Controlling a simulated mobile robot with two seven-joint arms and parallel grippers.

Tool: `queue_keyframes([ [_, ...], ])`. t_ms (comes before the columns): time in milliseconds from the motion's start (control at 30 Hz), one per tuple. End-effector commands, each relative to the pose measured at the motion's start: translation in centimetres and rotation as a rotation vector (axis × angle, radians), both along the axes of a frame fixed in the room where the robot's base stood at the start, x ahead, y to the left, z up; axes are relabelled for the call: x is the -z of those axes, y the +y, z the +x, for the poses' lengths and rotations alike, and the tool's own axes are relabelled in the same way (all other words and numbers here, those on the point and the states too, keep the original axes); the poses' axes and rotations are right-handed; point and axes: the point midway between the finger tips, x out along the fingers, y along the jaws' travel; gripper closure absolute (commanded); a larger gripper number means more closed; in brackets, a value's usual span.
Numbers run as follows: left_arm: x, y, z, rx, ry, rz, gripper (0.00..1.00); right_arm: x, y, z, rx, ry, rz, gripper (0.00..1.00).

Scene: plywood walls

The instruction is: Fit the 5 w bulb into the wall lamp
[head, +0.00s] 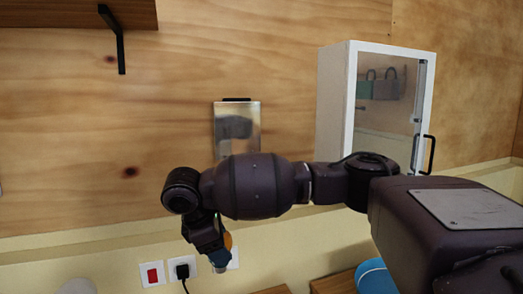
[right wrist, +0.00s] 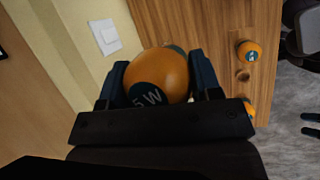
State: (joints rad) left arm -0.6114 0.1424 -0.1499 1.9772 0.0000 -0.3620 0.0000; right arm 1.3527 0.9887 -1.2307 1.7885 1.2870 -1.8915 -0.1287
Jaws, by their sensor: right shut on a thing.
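An orange bulb marked "5 W" (right wrist: 160,72) sits between the two dark blue fingers of my right gripper (right wrist: 158,66), which is shut on it. In the head view my right gripper (head: 211,243) hangs down in front of the wall, with a bit of the orange bulb (head: 229,241) showing beside the fingers. The part of the bulb behind the gripper bar is hidden. A shiny metal plate with a black top (head: 237,122) is on the plywood wall above; I cannot tell whether it is the wall lamp. My left gripper is not in view.
Below are a red switch (head: 152,273), a socket with a black plug (head: 182,267) and a white wall plate (head: 233,259). A white glass-fronted cabinet (head: 337,100) juts out right. Other orange bulbs (right wrist: 249,51) sit on a wooden top (right wrist: 215,30). A blue object (head: 374,277) stands low.

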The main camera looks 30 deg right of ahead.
Motion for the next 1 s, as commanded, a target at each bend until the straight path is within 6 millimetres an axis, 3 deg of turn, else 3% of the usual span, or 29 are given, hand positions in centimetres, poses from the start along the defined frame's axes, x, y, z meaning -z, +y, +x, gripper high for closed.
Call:
queue_keyframes([
  [100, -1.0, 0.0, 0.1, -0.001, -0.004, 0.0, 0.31, -3.2, -1.1, 0.9, -0.158, -0.002, 0.002, 0.66],
  [600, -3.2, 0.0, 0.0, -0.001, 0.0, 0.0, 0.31, -14.5, -5.8, 3.3, -0.824, 0.011, 0.0, 0.66],
  [1000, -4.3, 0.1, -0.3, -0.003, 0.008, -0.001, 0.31, -21.5, -9.4, 3.9, -1.259, 0.018, -0.004, 0.66],
])
